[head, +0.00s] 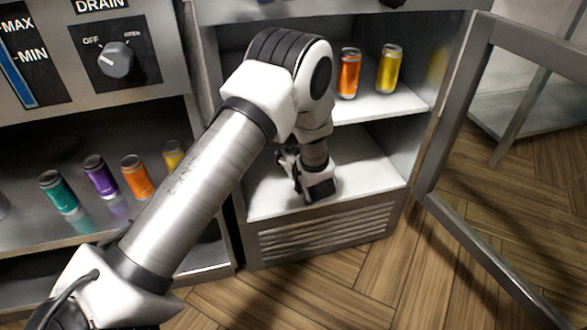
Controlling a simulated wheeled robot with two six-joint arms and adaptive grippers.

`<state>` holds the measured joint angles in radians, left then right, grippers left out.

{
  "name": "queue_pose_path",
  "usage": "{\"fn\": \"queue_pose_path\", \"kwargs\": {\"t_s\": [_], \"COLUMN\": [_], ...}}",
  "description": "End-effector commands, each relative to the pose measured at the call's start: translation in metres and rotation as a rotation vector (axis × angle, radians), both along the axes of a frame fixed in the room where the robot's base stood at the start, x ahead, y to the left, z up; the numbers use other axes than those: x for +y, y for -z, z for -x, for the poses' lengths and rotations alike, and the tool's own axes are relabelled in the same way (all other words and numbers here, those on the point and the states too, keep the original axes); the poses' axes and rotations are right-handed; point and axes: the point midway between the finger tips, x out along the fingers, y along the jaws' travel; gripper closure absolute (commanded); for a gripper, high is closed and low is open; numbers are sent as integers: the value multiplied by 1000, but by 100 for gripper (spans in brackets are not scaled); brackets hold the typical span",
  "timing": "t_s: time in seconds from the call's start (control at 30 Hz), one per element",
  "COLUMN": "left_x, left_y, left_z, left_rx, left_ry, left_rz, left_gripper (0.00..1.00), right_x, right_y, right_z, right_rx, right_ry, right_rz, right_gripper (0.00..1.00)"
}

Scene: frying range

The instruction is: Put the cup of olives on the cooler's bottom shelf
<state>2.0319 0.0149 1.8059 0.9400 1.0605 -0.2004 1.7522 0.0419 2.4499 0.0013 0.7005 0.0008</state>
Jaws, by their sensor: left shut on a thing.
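My left arm reaches from the lower left into the open cooler (325,237). My left gripper (290,165) is low inside it, just above or at the white bottom shelf (375,172). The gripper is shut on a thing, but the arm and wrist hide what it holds. No cup of olives can be made out in the head view. I cannot tell whether the held thing touches the shelf. My right gripper is not in view.
The cooler door (452,110) stands open to the right. An orange can (348,74) and a yellow can (389,68) stand on the upper shelf (385,106). Several cans, including a teal one (58,192), stand in the bay at left. The bottom shelf's right side is clear.

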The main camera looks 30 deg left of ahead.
Motion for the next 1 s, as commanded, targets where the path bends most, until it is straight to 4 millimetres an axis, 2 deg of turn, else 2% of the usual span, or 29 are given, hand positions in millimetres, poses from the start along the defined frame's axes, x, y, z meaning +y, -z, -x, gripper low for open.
{"fn": "queue_pose_path", "kwargs": {"t_s": [0.03,0.1,0.2,0.53,0.57,0.6,0.63,1.0], "left_x": [3,2,2,2,2,2,2,2], "left_y": [2,23,38,37,37,37,37,33], "left_z": [-7,-5,-5,-5,-5,-5,-5,-5], "left_rx": [-5,0,-2,-1,-1,-1,-1,-3], "left_ry": [-2,0,0,0,0,0,0,-1], "left_rz": [1,0,-1,0,0,0,0,0], "left_gripper": [58,58,58,58,26,11,8,8], "right_x": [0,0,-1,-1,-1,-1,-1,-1], "right_y": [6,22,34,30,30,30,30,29], "right_z": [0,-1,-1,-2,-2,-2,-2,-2], "right_rx": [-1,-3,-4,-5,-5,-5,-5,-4], "right_ry": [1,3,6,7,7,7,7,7], "right_rz": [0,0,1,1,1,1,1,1], "right_gripper": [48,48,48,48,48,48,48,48]}}
